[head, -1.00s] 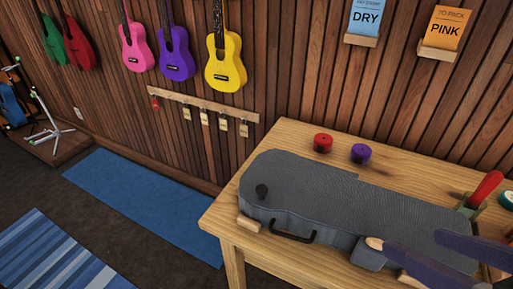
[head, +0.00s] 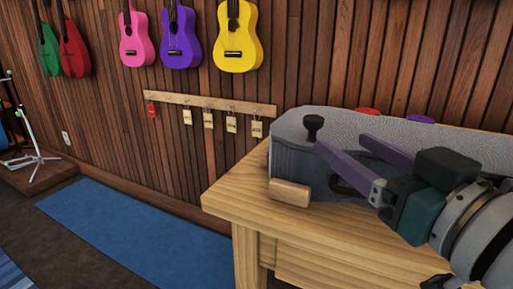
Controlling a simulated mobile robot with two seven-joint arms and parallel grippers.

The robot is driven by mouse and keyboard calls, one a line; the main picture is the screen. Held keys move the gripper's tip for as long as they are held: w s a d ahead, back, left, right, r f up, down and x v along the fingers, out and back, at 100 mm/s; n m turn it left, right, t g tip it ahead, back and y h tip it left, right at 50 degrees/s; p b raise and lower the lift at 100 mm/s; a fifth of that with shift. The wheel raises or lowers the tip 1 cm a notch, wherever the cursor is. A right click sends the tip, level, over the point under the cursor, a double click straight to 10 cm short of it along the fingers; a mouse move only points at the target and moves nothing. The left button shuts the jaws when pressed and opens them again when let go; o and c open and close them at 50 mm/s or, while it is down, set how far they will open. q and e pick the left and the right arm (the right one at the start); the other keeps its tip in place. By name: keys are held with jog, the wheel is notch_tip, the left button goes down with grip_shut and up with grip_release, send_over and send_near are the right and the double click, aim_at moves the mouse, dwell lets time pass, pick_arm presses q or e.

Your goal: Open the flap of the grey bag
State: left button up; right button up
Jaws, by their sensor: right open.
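The grey bag (head: 290,160) lies on the wooden table, its left end showing and its top looking closed. A black knob (head: 313,125) stands up on the top near that end. My right gripper (head: 342,143) reaches in from the right with its two purple fingers apart and nothing between them. Its near fingertip is just right of and below the knob, in front of the bag's side; I cannot tell whether it touches. The gripper and arm hide much of the bag's front, including most of a dark handle (head: 345,187). My left gripper is not in view.
A small wooden block (head: 290,193) sits at the bag's near left corner on the table (head: 240,196). Red (head: 367,112) and purple (head: 420,118) round items stand behind the bag. Ukuleles and a tag rail (head: 210,103) hang on the wall. Blue mat (head: 130,225) on the floor.

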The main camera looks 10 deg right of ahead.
aim_at(319, 126)
jog(key=w, duration=0.3)
jog(key=w+a+b, duration=0.1)
jog(key=w, duration=0.5)
jog(key=shift+w+a, duration=0.3)
jog(key=shift+a, duration=0.1)
grip_shut()
dwell(1.0)
